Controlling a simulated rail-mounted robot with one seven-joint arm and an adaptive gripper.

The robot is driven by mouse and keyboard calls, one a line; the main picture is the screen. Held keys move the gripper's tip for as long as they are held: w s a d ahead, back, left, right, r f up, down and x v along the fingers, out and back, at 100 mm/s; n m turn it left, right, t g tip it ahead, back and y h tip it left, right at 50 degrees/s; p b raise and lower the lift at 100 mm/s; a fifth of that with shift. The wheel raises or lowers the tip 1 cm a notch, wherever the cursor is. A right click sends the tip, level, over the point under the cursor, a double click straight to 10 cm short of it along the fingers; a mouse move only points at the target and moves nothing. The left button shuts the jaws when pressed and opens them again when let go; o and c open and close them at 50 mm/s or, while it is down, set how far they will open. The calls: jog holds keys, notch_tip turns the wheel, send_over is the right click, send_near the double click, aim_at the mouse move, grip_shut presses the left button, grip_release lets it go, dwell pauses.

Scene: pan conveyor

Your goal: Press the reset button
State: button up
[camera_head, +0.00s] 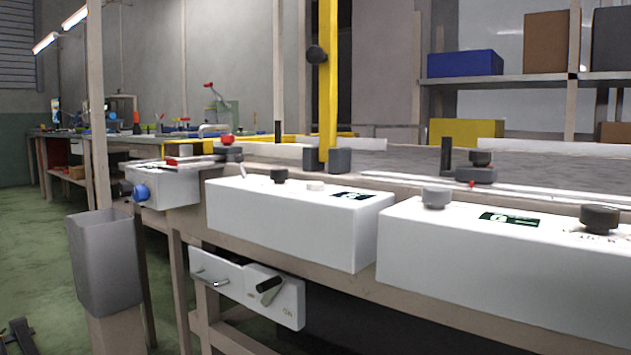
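Several buttons and knobs show, and no label lets me tell which is the reset button. The middle white control box (290,222) has a dark knob (279,176), a low pale button (316,186) and a small dark display on top. The right white box (500,255) has a grey knob (436,198), a display and a larger dark knob (600,218). A blue round knob (141,193) sits on the front of the left white box (172,187). A red knob (227,140) is behind it. I see no clear part of my gripper.
A grey bin (104,262) stands at the left front. A panel with a black-handled switch (270,287) hangs under the bench. A yellow post (328,85) rises behind the boxes. A cut-off dark shape (18,338) is at the bottom left. Green floor lies open at the left.

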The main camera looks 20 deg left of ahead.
grip_shut()
dwell(1.6)
